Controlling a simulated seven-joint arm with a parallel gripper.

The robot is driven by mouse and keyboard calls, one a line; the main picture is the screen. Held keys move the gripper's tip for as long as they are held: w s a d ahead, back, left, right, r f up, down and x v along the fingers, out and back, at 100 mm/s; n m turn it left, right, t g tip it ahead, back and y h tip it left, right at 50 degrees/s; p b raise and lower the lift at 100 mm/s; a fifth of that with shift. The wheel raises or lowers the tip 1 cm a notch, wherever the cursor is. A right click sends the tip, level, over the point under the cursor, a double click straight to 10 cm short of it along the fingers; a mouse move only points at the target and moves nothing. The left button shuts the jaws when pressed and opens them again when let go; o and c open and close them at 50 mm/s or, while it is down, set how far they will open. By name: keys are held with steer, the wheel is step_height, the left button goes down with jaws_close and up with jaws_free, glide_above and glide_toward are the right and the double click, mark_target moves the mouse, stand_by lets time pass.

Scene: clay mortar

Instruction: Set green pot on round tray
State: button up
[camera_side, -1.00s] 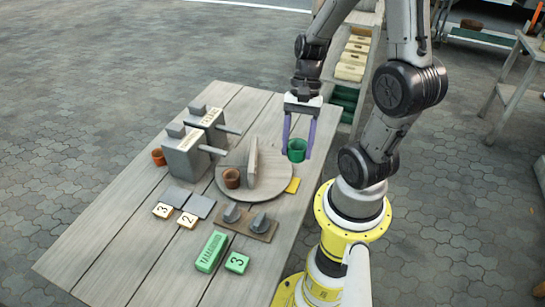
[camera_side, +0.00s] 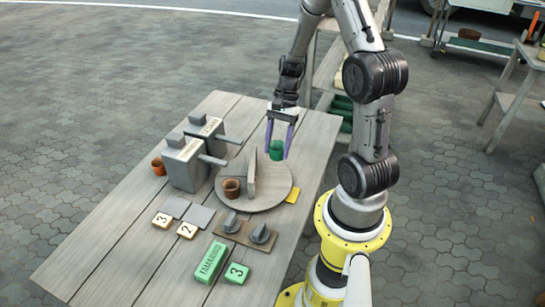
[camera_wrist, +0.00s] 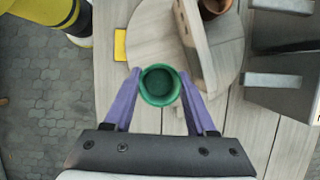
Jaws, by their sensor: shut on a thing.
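The green pot (camera_side: 277,150) is held upright between the purple fingers of my gripper (camera_side: 279,147). In the wrist view the pot (camera_wrist: 159,85) sits between both fingertips (camera_wrist: 159,88), its open mouth facing the camera. The round tray (camera_side: 280,184) is a grey wooden disc with an upright board (camera_side: 252,176) across it. The pot appears near the tray's far edge, on the right side of the board; its exact height above the surface is hard to tell. In the wrist view the tray (camera_wrist: 150,35) lies just beyond the pot.
A brown pot (camera_side: 231,188) stands on the tray's other side of the board. Two grey boxes with handles (camera_side: 186,165) stand left of the tray. A yellow tile (camera_side: 293,195), a two-knob panel (camera_side: 245,232), numbered tiles (camera_side: 187,229) and a green block (camera_side: 211,262) lie nearby.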

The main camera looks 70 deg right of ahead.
mark_target(273, 146)
steer(key=w+f, duration=0.1)
steer(key=d+f, duration=0.1)
steer(key=shift+w+f, duration=0.3)
steer(key=shift+w, duration=0.05)
steer(key=shift+w+d+f, duration=0.1)
steer(key=shift+d+f, duration=0.05)
steer(key=shift+f, duration=1.5)
steer(key=o, duration=1)
steer(key=shift+f, duration=0.1)
steer(key=shift+o, duration=0.2)
